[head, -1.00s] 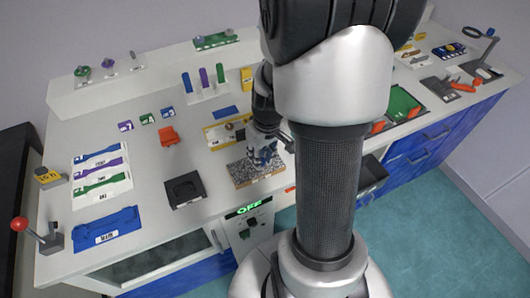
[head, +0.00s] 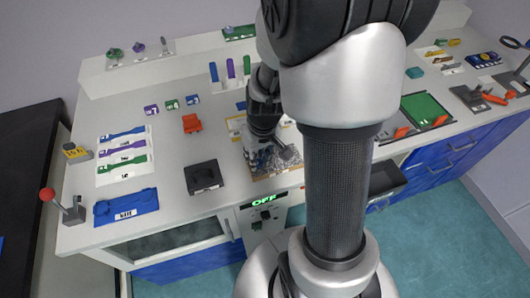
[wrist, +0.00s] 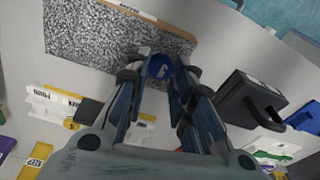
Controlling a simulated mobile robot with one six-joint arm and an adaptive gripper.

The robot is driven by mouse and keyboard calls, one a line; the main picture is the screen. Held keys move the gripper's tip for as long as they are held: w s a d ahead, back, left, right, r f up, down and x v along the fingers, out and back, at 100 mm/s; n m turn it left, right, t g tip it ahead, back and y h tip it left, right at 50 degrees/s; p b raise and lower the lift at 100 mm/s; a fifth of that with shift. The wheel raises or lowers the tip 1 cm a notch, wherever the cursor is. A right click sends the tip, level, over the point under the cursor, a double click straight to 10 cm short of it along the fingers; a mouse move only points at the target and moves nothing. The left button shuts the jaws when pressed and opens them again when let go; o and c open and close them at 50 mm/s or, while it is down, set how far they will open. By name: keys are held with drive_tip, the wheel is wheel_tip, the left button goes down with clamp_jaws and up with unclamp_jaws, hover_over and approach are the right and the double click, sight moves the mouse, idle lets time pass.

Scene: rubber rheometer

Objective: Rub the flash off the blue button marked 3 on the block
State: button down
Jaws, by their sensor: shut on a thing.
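The block (wrist: 95,38) is a flat slab with a speckled black-and-grey top and a tan edge. In the head view the block (head: 277,177) lies on the bench near its front edge, partly hidden by my gripper (head: 290,156). In the wrist view my gripper (wrist: 160,78) is shut on the blue button (wrist: 160,67), a small round piece with a pale mark too small to read surely. The button shows over the block's border nearest the fingers. I cannot tell whether it touches the block. Flash on the button cannot be made out.
A black square holder (head: 204,178) stands left of the block, with an orange piece (head: 192,123) behind it. A yellow-edged tray (wrist: 52,108) lies close to the block. Bare bench lies between the black holder and the white label strips at left.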

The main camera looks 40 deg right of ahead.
drive_tip(key=shift+a, duration=0.1)
wheel_tip(320, 180, up, 7)
drive_tip(key=p, duration=0.6)
drive_tip(key=shift+r, duration=0.1)
drive_tip(key=shift+w, duration=0.1)
idle(0.4)
